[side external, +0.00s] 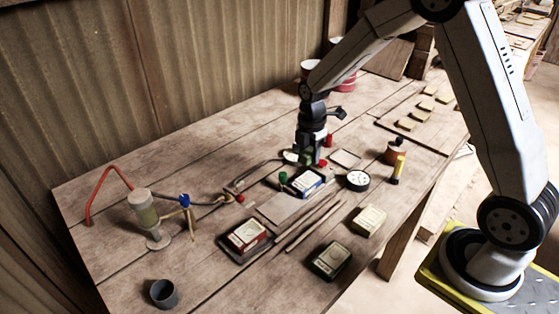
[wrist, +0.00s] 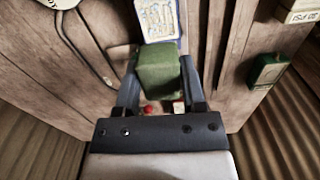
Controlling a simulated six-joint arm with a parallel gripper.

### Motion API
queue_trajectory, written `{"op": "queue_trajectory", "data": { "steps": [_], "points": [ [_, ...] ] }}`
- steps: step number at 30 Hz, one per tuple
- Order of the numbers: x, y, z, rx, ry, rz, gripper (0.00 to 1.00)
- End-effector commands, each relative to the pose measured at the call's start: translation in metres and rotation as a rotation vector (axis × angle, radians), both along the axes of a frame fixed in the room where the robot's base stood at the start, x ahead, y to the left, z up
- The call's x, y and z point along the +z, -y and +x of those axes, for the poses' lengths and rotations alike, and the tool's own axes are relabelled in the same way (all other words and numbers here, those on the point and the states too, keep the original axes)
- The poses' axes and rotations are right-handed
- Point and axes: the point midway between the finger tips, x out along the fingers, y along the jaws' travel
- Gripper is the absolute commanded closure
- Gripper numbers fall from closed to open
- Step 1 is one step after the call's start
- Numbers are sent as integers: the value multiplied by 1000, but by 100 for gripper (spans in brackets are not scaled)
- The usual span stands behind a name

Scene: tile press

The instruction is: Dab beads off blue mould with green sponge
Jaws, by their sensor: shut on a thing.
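My gripper (side external: 310,158) is shut on the green sponge (wrist: 159,70), a block between the two fingers in the wrist view. In the side view the gripper points down just behind the blue mould (side external: 309,184), and little of the sponge shows there. The blue mould has a pale top and a blue edge and lies on the table. In the wrist view its pale, blue-marked face (wrist: 160,18) shows just beyond the sponge. I cannot tell whether the sponge touches it. Beads on the mould are too small to make out.
A red mould (side external: 247,237), a dark green mould (side external: 331,262) and a cream block (side external: 368,220) lie nearer the front. A round gauge (side external: 358,181) sits right of the blue mould. Thin rods (side external: 311,228) lie before it. A grey cup (side external: 163,293) stands front left.

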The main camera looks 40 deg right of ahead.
Motion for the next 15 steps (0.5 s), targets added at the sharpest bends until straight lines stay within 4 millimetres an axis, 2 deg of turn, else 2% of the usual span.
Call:
{"op": "queue_trajectory", "data": {
  "steps": [15],
  "points": [
    [-10, 2, 1, 0, -3, 0, 95]
  ]
}}
